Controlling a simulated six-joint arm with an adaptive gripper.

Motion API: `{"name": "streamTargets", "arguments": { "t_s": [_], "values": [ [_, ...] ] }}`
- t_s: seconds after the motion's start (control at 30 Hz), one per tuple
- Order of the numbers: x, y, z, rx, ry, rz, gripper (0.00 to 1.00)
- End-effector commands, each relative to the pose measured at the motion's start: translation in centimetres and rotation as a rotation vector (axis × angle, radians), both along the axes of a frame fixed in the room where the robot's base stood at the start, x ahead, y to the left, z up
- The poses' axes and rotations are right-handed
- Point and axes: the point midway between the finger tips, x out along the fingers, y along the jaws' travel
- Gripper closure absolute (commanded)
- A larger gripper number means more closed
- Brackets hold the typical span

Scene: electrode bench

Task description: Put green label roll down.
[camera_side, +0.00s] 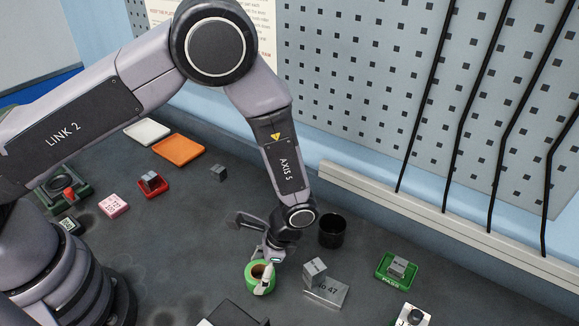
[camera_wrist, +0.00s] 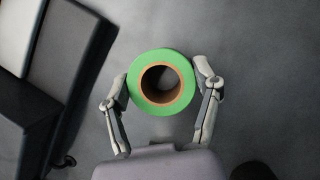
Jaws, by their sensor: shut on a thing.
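The green label roll (camera_wrist: 136,80) has a brown core and sits between the two fingers of my gripper (camera_wrist: 162,88) in the wrist view. The fingers touch it on its left and right sides, so my gripper is shut on it. In the side view the roll (camera_side: 250,282) is at the lower middle, held by my gripper (camera_side: 264,272), close to the dark bench. I cannot tell whether its underside touches the bench. One finger hides part of its right side.
A black cup (camera_side: 332,232) stands right of my gripper. A grey cube (camera_side: 314,270) rests by a metal plate (camera_side: 328,293) marked 47. A green tray (camera_side: 396,271) holds a grey block. A dark box-like object (camera_wrist: 70,55) lies left of the roll in the wrist view.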

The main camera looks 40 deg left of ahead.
Motion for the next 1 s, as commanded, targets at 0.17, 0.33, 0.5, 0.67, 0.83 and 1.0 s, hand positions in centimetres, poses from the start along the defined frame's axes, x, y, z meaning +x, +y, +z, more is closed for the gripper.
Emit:
{"name": "streamTargets", "arguments": {
  "t_s": [0.17,0.33,0.5,0.67,0.83,1.0],
  "values": [
    [0.0,0.0,0.0,0.000,0.000,0.000,0.73],
    [0.0,0.0,-0.2,0.000,0.000,0.000,0.26],
    [0.0,0.0,-0.2,0.000,0.000,0.000,0.10],
    [0.0,0.0,-0.2,0.000,0.000,0.000,0.10],
    [0.0,0.0,0.1,-0.001,-0.001,0.000,0.10],
    [0.7,-0.7,2.3,-0.003,-0.004,0.001,0.10]
  ]
}}
